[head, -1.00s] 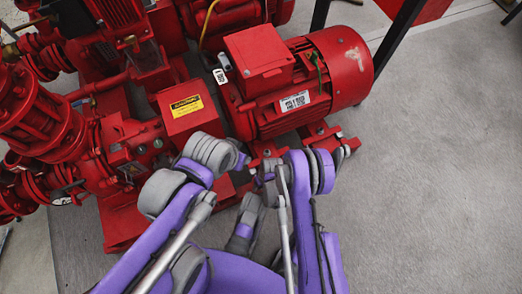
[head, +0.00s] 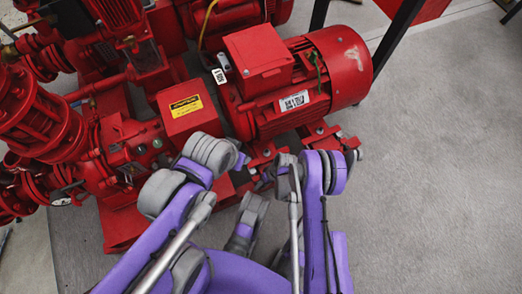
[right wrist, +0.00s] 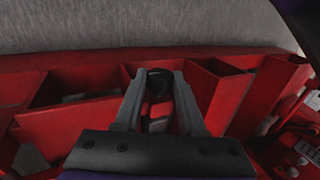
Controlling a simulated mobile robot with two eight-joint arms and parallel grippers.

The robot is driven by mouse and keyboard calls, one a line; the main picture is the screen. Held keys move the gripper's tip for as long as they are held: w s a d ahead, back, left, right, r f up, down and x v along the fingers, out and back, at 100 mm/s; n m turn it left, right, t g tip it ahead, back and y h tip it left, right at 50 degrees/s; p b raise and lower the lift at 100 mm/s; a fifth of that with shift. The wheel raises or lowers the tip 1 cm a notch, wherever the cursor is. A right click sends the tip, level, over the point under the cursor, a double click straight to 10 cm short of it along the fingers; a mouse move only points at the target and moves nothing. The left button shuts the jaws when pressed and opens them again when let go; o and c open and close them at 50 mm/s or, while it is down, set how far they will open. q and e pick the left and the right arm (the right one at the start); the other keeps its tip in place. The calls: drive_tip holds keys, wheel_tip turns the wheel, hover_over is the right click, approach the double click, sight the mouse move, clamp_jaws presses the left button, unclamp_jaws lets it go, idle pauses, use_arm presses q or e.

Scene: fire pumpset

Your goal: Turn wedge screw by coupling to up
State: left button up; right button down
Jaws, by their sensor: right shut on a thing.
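The right wrist view shows a dark round screw head (right wrist: 158,80) between the two grey fingers of my right gripper (right wrist: 158,90). The gripper is shut on this wedge screw, low in the red base frame. In the head view the right gripper (head: 261,181) is small and partly covered by my own arm, below the motor's near foot. The screw cannot be made out there. The coupling guard (head: 187,112) is a red box with a yellow label, left of the red motor (head: 300,80). My left arm comes in from the left; its fingers cannot be seen.
Red pump parts (head: 45,115) fill the left side of the head view. Red base walls (right wrist: 75,125) stand close on both sides of the right gripper in the wrist view. Grey floor (head: 440,180) is clear at the right.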

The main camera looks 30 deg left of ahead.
drive_tip(key=shift+w+d+f+g+y, duration=0.1)
drive_tip(key=shift+w+g+y, duration=0.05)
drive_tip(key=shift+g+y, duration=0.55)
drive_tip(key=shift+w+d+f+g+y, duration=0.1)
drive_tip(key=shift+g+y, duration=0.5)
drive_tip(key=shift+g, duration=0.2)
drive_tip(key=shift+c, duration=2.4)
unclamp_jaws()
drive_tip(key=p+v, duration=0.2)
drive_tip(key=v, duration=0.8)
drive_tip(key=shift+w+d+r, duration=0.2)
drive_tip(key=shift+w+d, duration=0.05)
